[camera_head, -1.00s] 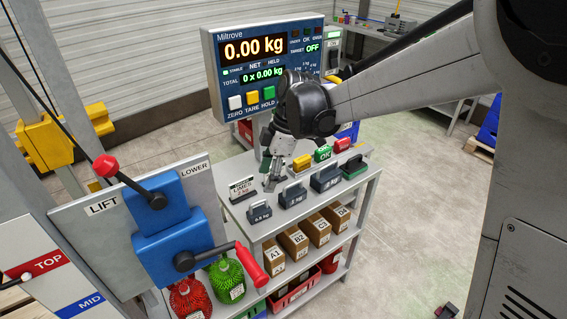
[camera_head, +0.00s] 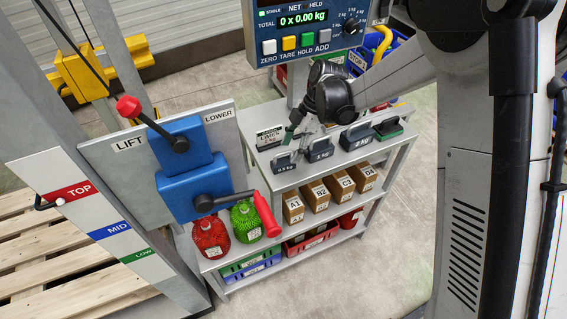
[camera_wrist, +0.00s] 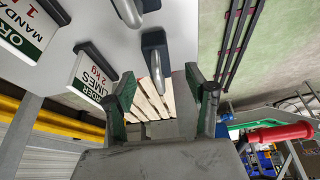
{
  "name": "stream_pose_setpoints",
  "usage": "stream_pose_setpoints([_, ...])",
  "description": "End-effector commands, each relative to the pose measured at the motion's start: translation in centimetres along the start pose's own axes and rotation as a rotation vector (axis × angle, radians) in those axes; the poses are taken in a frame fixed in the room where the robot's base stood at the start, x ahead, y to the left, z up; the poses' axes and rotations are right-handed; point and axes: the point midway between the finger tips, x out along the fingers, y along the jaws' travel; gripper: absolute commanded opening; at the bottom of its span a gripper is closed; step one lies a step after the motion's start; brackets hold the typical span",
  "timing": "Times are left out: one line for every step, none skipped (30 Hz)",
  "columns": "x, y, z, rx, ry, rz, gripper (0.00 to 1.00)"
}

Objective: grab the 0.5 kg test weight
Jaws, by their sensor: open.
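The 0.5 kg test weight (camera_head: 284,163) is a dark block with a handle, standing at the left end of a row of weights on the shelf top. My gripper (camera_head: 296,135) is just above and behind it in the head view, pointing down and partly hidden by my arm. In the wrist view, a dark weight with a metal handle (camera_wrist: 155,60) lies ahead between the lines of my two green-tipped fingers (camera_wrist: 159,80). The fingers are apart and nothing is between them. I take this weight for the 0.5 kg one; its label is hidden there.
Larger weights (camera_head: 319,150) stand to its right. The limes sign (camera_head: 269,136) stands close behind it. The lift panel with blue boxes (camera_head: 187,183) and a red-handled lever (camera_head: 266,214) is to the left. Boxes (camera_head: 293,206) fill the shelf below.

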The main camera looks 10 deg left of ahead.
Motion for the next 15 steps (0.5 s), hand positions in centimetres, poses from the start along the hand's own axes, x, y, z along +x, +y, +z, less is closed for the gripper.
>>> stream_pose_setpoints([0.4, 0.0, 0.0, 0.0, 0.0, 0.0, 0.51])
stream_pose_setpoints([0.5, 0.0, 0.0, 0.0, 0.0, 0.0, 0.51])
stream_pose_setpoints([0.7, 0.0, 0.0, 0.0, 0.0, 0.0, 0.51])
stream_pose_setpoints([0.8, 0.0, 0.0, 0.0, 0.0, 0.0, 0.51])
stream_pose_setpoints([0.9, 0.0, 0.0, 0.0, 0.0, 0.0, 0.51])
stream_pose_setpoints([1.2, 0.0, -0.1, 0.0, 0.0, 0.0, 0.51])
stream_pose_setpoints([1.4, 0.1, -0.1, 0.0, 0.0, 0.0, 0.51])
stream_pose_setpoints([1.8, 0.1, -0.2, -0.001, 0.0, 0.0, 0.51])
stream_pose_setpoints([2.3, 0.2, -0.3, -0.001, 0.0, -0.001, 0.51])
stream_pose_setpoints([2.7, 0.2, -0.4, -0.001, 0.0, -0.001, 0.51])
stream_pose_setpoints([3.1, 0.3, -0.5, -0.001, 0.0, -0.001, 0.51])
stream_pose_setpoints([3.6, 0.4, -0.5, 0.0, 0.0, -0.001, 0.51])
stream_pose_setpoints([4.0, 0.4, -0.6, 0.0, 0.0, -0.001, 0.51])
stream_pose_setpoints([4.4, 0.3, -0.5, 0.0, 0.0, 0.0, 0.51])
stream_pose_setpoints([4.8, 0.4, -0.5, 0.0, 0.0, 0.0, 0.51])
